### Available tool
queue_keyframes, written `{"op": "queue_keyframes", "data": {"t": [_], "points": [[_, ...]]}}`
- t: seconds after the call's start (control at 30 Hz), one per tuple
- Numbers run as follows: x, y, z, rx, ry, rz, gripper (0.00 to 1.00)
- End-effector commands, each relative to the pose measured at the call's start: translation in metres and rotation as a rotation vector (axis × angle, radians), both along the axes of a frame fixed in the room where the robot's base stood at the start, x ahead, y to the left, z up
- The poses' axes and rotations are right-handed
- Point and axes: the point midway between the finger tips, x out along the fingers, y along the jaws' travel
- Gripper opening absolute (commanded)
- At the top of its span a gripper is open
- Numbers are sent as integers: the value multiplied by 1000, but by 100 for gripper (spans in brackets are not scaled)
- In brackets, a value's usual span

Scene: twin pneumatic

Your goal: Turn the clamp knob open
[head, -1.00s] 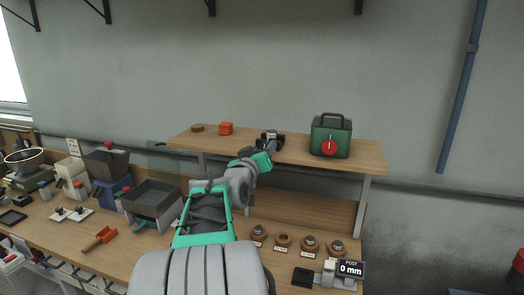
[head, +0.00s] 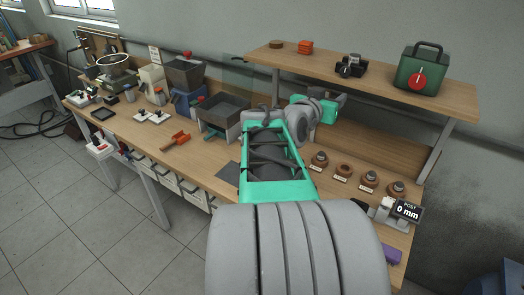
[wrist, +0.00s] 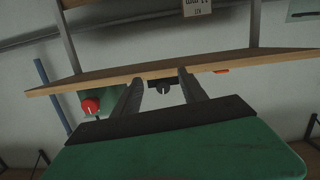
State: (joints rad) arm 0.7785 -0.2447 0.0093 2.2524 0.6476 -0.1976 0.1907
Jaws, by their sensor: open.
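A small black device (head: 350,67) with dark round knobs stands on the raised wooden shelf, left of the green case. Which part is the clamp knob I cannot tell for sure. In the wrist view, which is upside down, a dark round knob (wrist: 163,88) shows at the shelf edge, between the fingers in the picture and apart from them. My gripper (wrist: 162,79) is open and empty. In the head view my wrist (head: 326,104) is in front of and below the device; the fingers are not clear there.
The wooden shelf (head: 300,64) also carries an orange block (head: 305,47), a brown disc (head: 276,45) and a green case (head: 421,70) with a red knob. Several brown knob-topped pieces and a "POST 0 mm" display (head: 407,210) stand on the bench below.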

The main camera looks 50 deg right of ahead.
Motion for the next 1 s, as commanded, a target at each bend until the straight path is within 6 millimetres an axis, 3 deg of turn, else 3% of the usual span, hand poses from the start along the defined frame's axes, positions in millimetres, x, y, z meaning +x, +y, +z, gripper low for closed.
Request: {"op": "queue_keyframes", "data": {"t": [0.27, 0.5, 1.0], "points": [[19, 20, -59, 232, 96, 67, 50], [44, 51, -102, 375, 147, 164, 50], [111, 121, -160, 423, 167, 392, 50]]}}
